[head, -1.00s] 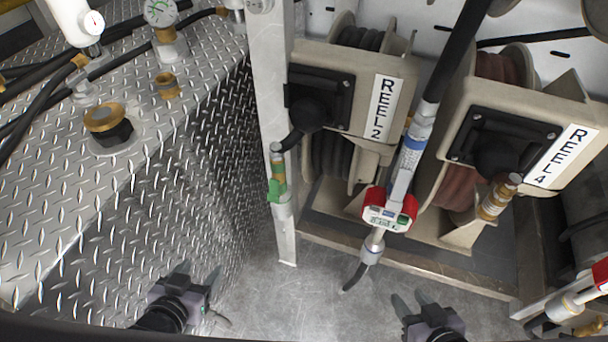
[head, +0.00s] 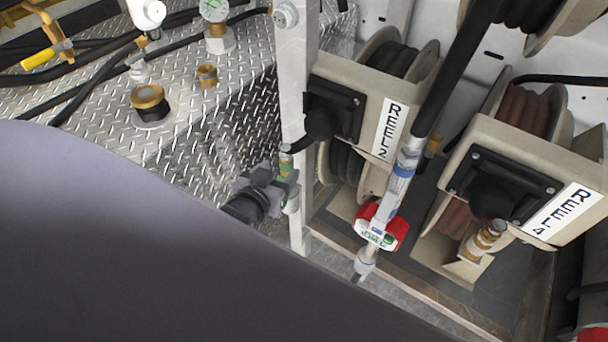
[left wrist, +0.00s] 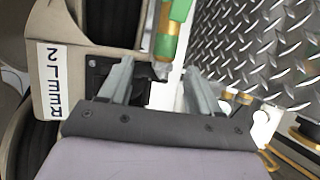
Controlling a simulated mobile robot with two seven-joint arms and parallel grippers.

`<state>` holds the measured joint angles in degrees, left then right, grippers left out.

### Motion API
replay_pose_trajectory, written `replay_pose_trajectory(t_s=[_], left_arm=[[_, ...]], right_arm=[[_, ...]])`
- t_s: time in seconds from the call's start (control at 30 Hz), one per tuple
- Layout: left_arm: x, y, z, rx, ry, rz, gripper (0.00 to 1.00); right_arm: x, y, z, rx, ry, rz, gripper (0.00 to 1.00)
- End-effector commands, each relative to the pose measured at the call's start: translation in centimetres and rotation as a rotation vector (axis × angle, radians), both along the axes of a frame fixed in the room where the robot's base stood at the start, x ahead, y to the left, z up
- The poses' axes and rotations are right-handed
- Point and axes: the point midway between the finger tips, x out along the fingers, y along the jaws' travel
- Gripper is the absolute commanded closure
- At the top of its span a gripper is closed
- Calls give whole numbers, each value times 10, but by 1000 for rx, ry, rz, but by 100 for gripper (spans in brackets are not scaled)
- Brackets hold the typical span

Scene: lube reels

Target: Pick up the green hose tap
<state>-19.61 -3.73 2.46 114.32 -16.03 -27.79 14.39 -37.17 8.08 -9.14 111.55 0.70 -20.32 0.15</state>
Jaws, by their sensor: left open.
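The green hose tap (head: 286,168) hangs beside the pale upright post, at the end of the hose from REEL 2. In the head view it is partly hidden by my left gripper (head: 279,180), which is close to it. In the left wrist view the tap (left wrist: 168,36) shows green with a brass-coloured section. It lies just beyond the open fingertips (left wrist: 158,70), roughly in line with the gap between them. I cannot tell whether either finger touches it. My right gripper is out of sight.
The post (head: 296,85) stands close to my left gripper. A diamond-plate cabinet (head: 190,150) is to the left. REEL 2 (head: 362,110) and REEL 4 (head: 535,170) are to the right, with a red-and-white metered nozzle (head: 381,228) hanging between them. My own arm covers the lower left.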

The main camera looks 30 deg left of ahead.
Motion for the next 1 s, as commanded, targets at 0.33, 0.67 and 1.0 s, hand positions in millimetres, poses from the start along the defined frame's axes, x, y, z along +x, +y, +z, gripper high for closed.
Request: replay_pose_trajectory(t_s=[0.33, 0.67, 1.0], left_arm=[[27, 7, -7, 1, -1, 1, 37], [62, 17, -18, -1, 0, 1, 37], [66, 18, -19, 0, 0, 0, 40]], right_arm=[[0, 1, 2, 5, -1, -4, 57], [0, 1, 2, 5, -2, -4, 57], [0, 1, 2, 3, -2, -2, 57]])
